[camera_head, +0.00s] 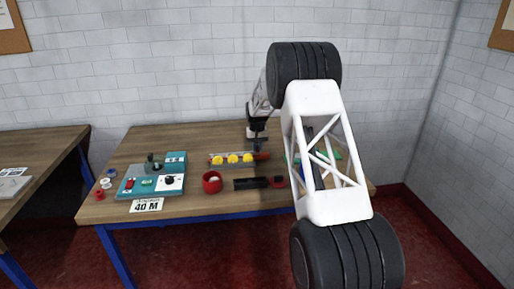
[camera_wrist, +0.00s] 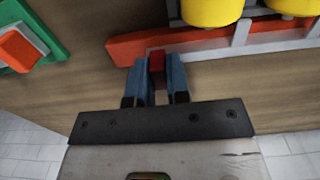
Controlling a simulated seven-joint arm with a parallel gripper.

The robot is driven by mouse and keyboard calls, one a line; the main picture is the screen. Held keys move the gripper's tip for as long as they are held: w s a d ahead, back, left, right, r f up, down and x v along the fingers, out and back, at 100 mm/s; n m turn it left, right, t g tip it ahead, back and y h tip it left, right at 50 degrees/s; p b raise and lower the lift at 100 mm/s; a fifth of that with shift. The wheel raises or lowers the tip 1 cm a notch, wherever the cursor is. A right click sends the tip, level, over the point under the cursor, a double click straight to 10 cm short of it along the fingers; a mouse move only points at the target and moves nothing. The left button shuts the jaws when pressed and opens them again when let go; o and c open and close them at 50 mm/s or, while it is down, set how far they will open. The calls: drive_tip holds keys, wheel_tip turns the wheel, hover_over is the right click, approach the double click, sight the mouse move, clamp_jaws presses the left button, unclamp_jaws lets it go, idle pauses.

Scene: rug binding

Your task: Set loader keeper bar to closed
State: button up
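The loader (camera_head: 233,164) is a light tray on the table with a row of yellow spools (camera_head: 233,158). Its near corner shows at the top of the wrist view, with two yellow spools (camera_wrist: 212,10). An orange-red bar (camera_wrist: 125,47), seemingly the keeper bar, lies along the loader's end. A darker red tab (camera_wrist: 157,58) stands at this bar. My gripper (camera_wrist: 159,72) has its two blue fingers close together with the tab filling the gap between their tips. In the head view my gripper (camera_head: 257,141) is just above the loader's right end.
A teal control box (camera_head: 150,186) stands at the left of the table. A red cup (camera_head: 212,182) and a black bar (camera_head: 250,183) lie in front of the loader. A green item with an orange block (camera_wrist: 20,48) is beside it. My white arm link hides the table's right part.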

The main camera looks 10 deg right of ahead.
clamp_jaws()
drive_tip(key=shift+d, duration=1.5)
drive_tip(key=o, duration=0.6)
unclamp_jaws()
drive_tip(key=shift+d, duration=0.1)
